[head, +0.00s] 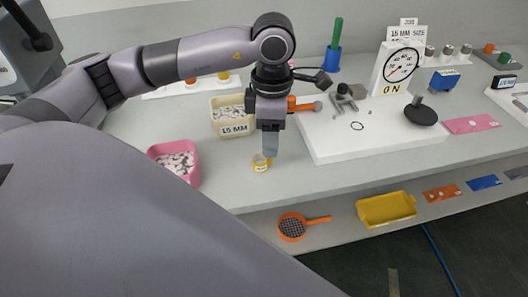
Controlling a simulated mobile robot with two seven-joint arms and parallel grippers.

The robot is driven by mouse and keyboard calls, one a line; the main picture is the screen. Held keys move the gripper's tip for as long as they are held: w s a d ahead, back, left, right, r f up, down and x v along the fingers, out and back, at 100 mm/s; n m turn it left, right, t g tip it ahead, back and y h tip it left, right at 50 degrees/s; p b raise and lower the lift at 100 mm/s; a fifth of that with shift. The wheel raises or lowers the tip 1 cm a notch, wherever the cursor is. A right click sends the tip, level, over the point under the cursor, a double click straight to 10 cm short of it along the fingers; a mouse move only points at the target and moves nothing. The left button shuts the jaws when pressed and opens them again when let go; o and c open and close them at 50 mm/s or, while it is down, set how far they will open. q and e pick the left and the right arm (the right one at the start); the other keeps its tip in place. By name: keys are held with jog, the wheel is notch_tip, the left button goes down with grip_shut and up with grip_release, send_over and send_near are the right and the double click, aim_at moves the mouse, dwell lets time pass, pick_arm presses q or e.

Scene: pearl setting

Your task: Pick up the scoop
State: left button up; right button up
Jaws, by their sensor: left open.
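My left gripper (270,142) points straight down over the bench, with its fingertips just above or beside a small yellow ring-shaped item (261,163). It is open, and I see nothing held in it. An orange-handled tool with a grey end (305,106) lies partly hidden behind the gripper; it may be the scoop, but I cannot tell. An orange round mesh-faced tool with a handle (292,227) lies on the lower shelf. My right gripper is not in view.
A pink bin (177,175) and a cream 15 MM bin (231,128) hold small white pieces. A white board (345,147) carries metal parts, a black round stand (421,112) and a dial sign (398,70). A yellow tray (387,210) sits on the lower shelf. The bench front is mostly clear.

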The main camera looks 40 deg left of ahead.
pick_arm(q)
jog(key=shift+f, duration=0.45)
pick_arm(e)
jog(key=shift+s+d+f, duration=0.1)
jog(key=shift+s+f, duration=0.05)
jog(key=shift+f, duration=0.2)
pick_arm(q)
jog(key=shift+c, duration=0.3)
grip_shut()
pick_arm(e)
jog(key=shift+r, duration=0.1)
pick_arm(q)
jog(key=shift+r, duration=0.1)
jog(key=shift+r, duration=0.15)
notch_tip(320, 180, up, 20)
jog(key=p, duration=0.3)
jog(key=shift+f, duration=0.2)
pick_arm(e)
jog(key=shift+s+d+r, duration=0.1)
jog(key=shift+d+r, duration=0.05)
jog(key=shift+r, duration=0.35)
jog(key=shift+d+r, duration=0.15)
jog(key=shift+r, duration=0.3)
pick_arm(q)
jog(key=shift+f, duration=0.1)
